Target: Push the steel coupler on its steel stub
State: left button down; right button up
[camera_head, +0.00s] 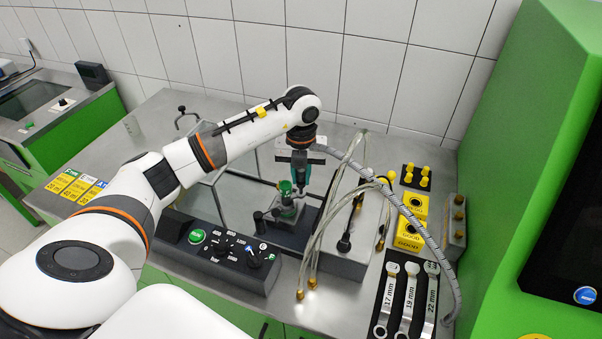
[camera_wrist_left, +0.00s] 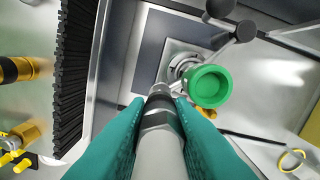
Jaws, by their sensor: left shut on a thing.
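My left gripper (camera_head: 300,176) points down over the middle of the bench. In the left wrist view its teal fingers (camera_wrist_left: 160,112) are shut around the steel coupler (camera_wrist_left: 157,122), which sits on the end of a pale hose. The coupler's tip points toward a small metal fitting on a square plate (camera_wrist_left: 180,55), probably the steel stub; whether they touch I cannot tell. A green cup-shaped part (camera_wrist_left: 209,86) stands just right of the coupler's tip. In the head view this green part (camera_head: 286,188) is just left of the fingers. My right gripper is not in view.
A black control panel (camera_head: 215,248) lies in front of the fixture. The braided hose (camera_head: 420,225) arcs to the right. Clear hoses with brass ends (camera_head: 300,294) hang nearby. Wrenches (camera_head: 407,298) and yellow blocks (camera_head: 410,232) stand at right, beside a green cabinet (camera_head: 515,150).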

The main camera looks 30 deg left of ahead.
pick_arm(q)
jog(key=shift+f, duration=0.15)
dwell(0.5)
jog(key=shift+f+b, duration=0.65)
jog(key=shift+f, duration=0.05)
jog(key=shift+f, duration=0.25)
